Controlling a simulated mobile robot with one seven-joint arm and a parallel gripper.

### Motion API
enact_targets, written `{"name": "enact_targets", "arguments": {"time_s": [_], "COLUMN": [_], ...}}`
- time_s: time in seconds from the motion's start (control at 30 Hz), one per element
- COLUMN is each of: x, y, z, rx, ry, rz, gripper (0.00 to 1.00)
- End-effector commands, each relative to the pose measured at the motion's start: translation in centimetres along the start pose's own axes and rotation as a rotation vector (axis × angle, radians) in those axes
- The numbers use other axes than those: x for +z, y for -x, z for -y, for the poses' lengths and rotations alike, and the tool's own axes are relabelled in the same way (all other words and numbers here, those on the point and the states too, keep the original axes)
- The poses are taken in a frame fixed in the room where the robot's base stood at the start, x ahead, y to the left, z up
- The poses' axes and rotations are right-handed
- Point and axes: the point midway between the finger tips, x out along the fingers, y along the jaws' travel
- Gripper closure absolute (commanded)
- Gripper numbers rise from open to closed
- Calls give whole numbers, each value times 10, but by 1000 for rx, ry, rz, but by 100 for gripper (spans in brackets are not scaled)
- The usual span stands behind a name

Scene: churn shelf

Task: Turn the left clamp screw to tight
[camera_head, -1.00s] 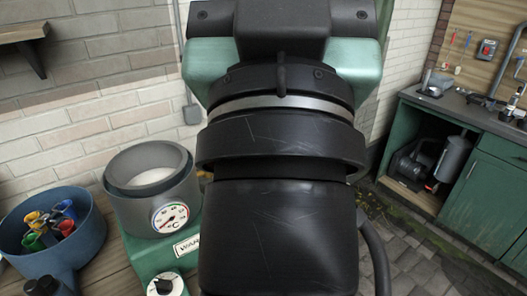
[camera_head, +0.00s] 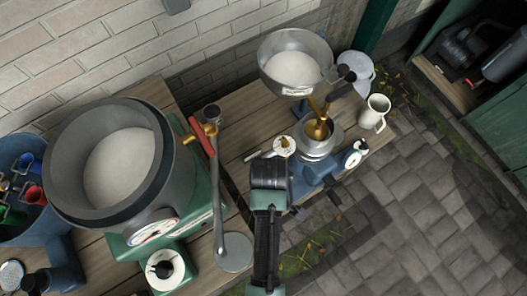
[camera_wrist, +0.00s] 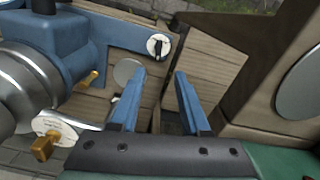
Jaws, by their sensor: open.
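A silver separator on a blue base (camera_head: 318,172) stands on the wooden bench in the head view. Dark handle-like parts (camera_head: 333,195) show at the front of this base; I cannot tell for sure which is the left clamp screw, or how tight it is. My gripper shows in the wrist view (camera_wrist: 160,82), with its two blue fingers apart and nothing between them. The blue base (camera_wrist: 85,45) is beyond and left of the fingers there. In the head view my arm reaches toward the front left of the base, and the fingertips are hidden.
A white dial with a black pointer (camera_wrist: 158,45) is on the blue base. A brass knob (camera_wrist: 44,147) sits lower left. The supply bowl (camera_head: 294,62) is above the separator, with a white jug (camera_head: 375,112) to its right. A large grey vat (camera_head: 112,165) stands left.

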Motion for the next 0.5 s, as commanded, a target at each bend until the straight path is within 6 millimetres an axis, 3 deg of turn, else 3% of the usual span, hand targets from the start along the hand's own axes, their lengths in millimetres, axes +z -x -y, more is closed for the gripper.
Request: {"name": "enact_targets", "arguments": {"time_s": [0.5], "x": [-1], "y": [-95], "z": [-1], "rx": [2], "ry": [-3], "rz": [-1], "gripper": [54]}}
